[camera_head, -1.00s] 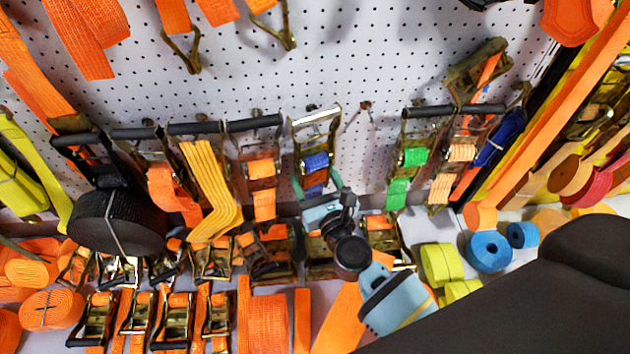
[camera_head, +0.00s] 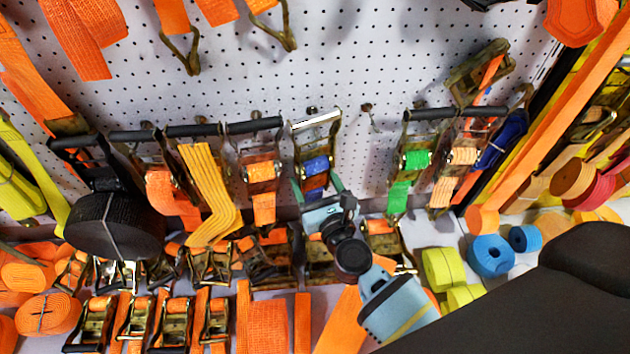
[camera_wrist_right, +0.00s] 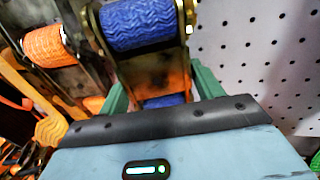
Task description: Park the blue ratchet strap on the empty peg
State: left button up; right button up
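The blue ratchet strap (camera_head: 316,165) hangs upright at the middle of the pegboard, with a shiny handle bar on top and blue webbing in a metal frame. It fills the upper middle of the right wrist view (camera_wrist_right: 138,22). My right gripper (camera_head: 314,186) reaches up from below, its green fingers on either side of the strap's lower frame. Whether they press on it is unclear. A peg shows just above the strap's handle; whether the strap rests on it is unclear. The empty peg (camera_head: 367,108) is to the right, between the blue and green straps. My left gripper is not in view.
An orange ratchet strap (camera_head: 262,172) hangs close on the left. A green ratchet strap (camera_head: 416,160) hangs right of the empty peg. Several orange ratchets and rolls crowd the shelf below. Bare pegboard (camera_head: 365,165) lies between the blue and green straps.

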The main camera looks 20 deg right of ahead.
jog(key=o, duration=0.5)
jog(key=shift+r, duration=0.15)
jog(key=shift+c, duration=0.2)
jog(key=shift+o, duration=0.2)
jog(key=shift+s+f, duration=0.1)
jog(key=shift+f, duration=0.15)
jog(key=s, duration=0.7)
jog(key=shift+s+a+r, duration=0.1)
jog(key=shift+s+r, duration=0.05)
jog(key=shift+s, duration=0.15)
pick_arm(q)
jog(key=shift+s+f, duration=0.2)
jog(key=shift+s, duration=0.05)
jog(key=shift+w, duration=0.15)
